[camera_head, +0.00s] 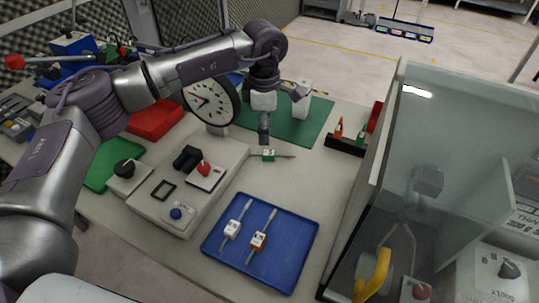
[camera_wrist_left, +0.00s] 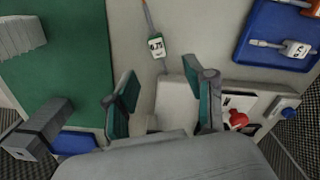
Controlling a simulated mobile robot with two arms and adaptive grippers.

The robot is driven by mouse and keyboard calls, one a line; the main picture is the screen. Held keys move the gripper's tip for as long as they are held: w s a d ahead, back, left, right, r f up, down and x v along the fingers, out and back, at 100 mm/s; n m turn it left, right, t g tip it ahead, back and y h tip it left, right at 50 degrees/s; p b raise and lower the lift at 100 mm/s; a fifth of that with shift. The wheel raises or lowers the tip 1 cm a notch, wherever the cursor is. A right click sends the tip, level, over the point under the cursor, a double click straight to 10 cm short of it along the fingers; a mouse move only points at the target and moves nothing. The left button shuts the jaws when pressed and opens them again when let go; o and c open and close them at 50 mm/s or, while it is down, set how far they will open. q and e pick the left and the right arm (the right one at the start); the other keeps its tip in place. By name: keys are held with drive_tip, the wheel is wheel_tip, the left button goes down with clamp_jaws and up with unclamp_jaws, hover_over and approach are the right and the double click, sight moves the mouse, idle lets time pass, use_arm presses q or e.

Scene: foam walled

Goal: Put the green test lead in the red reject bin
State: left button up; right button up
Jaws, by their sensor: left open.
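The green test lead (camera_head: 269,155) lies on the grey bench top just right of the grey control box, its thin probe pointing right. In the left wrist view the green lead (camera_wrist_left: 158,47) shows its white label, ahead of the fingertips. My left gripper (camera_head: 265,136) is above and close to the lead in the head view. In the wrist view my left gripper (camera_wrist_left: 165,88) is open with nothing between its fingers. A red bin (camera_head: 157,119) sits at the left behind the control box, partly covered by my left arm. My right gripper is not in view.
A blue tray (camera_head: 285,274) holds a white and an orange lead. The control box (camera_head: 169,215) stands left of the lead. A round dial (camera_head: 209,101) stands behind it. A clear-walled enclosure (camera_head: 392,150) bounds the right side. A green mat (camera_head: 311,128) lies behind.

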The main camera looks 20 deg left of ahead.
sight(265, 152)
use_arm(q)
wheel_tip(265, 152, down, 3)
drive_tip(key=shift+r, duration=0.15)
wheel_tip(265, 152, down, 4)
drive_tip(key=shift+a+f+p, duration=0.1)
drive_tip(key=shift+p, duration=0.7)
drive_tip(key=shift+w+f, duration=0.1)
drive_tip(key=shift+f, duration=0.4)
clamp_jaws()
